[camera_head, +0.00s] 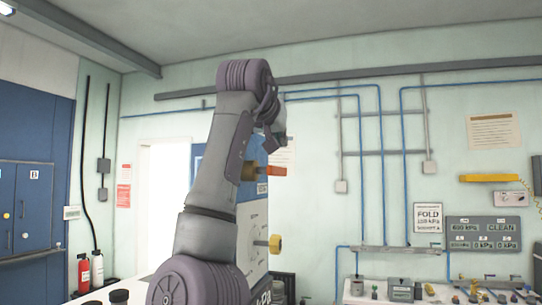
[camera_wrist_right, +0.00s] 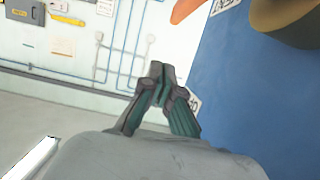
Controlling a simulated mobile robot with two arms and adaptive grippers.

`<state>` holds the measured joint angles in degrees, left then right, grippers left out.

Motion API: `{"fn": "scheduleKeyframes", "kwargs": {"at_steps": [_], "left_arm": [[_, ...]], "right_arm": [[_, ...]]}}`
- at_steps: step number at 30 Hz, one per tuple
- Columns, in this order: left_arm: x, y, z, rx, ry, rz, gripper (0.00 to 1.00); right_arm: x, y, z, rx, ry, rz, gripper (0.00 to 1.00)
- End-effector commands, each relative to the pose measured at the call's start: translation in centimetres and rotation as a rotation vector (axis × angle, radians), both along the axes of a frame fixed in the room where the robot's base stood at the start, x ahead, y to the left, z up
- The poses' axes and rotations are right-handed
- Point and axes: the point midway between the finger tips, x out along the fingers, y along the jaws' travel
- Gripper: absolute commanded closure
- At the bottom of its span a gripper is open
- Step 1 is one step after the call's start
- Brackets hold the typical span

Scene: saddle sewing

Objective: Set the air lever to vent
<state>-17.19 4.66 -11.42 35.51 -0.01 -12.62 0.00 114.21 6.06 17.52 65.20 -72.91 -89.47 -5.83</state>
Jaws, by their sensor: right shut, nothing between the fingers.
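An orange lever (camera_head: 272,171) sticks out to the right from a brown fitting (camera_head: 249,171) on the panel behind my arm. It is probably the air lever; its setting cannot be read. In the right wrist view an orange piece (camera_wrist_right: 186,9) and a brown rounded part (camera_wrist_right: 288,20) show at the top edge. My right gripper (camera_head: 277,138) is above the orange lever in the head view, partly hidden by my arm. The right wrist view shows its fingers (camera_wrist_right: 158,74) shut and empty, apart from the orange piece. My left gripper is not in view.
A yellow knob (camera_head: 275,244) is lower on the same panel (camera_head: 256,218). My arm hides much of the panel. A bench (camera_head: 352,294) with small fittings stands right, below a grey display board (camera_head: 483,234). Blue pipes (camera_head: 383,150) run along the wall. Dark-lidded jars (camera_head: 119,296) stand lower left.

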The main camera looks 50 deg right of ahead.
Motion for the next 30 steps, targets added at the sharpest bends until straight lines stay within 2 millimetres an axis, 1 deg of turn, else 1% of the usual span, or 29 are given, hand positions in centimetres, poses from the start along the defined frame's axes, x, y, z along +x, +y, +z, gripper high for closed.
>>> {"fn": "scheduleKeyframes", "kwargs": {"at_steps": [1, 6, 10, 13, 17, 20, 30], "left_arm": [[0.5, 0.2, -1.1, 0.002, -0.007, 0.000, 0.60], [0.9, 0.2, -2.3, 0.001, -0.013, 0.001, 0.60], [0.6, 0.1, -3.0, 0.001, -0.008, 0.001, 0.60], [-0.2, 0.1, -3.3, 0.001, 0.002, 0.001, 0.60], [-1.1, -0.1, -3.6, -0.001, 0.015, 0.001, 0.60], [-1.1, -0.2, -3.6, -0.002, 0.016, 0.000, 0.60], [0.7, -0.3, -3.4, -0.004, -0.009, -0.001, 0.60]], "right_arm": [[0.1, 1.3, -0.5, -0.004, 0.005, 0.006, 1.00], [-1.1, 4.3, 0.4, -0.004, 0.002, 0.005, 1.00], [-1.9, 6.5, 1.1, -0.004, 0.004, 0.005, 1.00], [-2.3, 7.7, 1.6, -0.004, 0.004, 0.005, 1.00], [-2.6, 8.5, 1.8, -0.004, 0.005, 0.005, 1.00], [-2.7, 8.7, 1.9, -0.004, 0.004, 0.004, 1.00], [-2.7, 8.7, 2.0, -0.003, 0.003, 0.003, 1.00]]}}
